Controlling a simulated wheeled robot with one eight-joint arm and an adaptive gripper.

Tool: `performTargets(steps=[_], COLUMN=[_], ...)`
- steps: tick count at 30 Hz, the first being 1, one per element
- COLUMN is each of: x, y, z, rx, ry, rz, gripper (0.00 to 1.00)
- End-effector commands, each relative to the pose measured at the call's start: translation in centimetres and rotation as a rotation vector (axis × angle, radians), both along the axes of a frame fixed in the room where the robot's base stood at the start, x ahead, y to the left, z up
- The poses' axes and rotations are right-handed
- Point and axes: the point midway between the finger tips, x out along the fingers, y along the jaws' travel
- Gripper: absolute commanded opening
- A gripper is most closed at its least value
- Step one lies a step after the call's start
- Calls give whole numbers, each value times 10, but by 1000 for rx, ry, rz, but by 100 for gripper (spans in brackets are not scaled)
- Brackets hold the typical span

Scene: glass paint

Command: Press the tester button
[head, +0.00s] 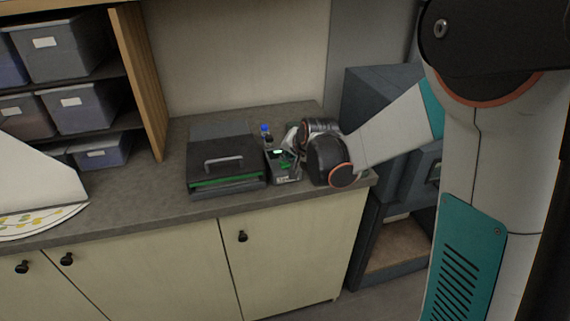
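The tester (287,178) appears to be the small grey device with a lit greenish display, standing on the counter right of a black case. Its button cannot be made out at this size. My gripper (290,148) is at the end of my arm, which reaches in from the right. It is just above or at the back right of the tester. Whether it touches the tester cannot be told. The fingers are small and partly hidden by my wrist, so open or shut does not show.
A black case (225,160) with a grey handle and a green strip stands left of the tester. A small blue-capped bottle (265,131) stands behind the tester. Bins (93,104) fill the shelf at left. The counter (145,192) is clear left of the case.

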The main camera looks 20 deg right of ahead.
Motion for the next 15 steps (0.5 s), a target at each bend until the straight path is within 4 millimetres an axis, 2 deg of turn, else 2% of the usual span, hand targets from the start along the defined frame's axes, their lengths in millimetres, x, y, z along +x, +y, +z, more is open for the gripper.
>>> performTargets(steps=[15], x=[0], y=[0], z=[-5], rx=[0], ry=[0], rz=[0], gripper=[0])
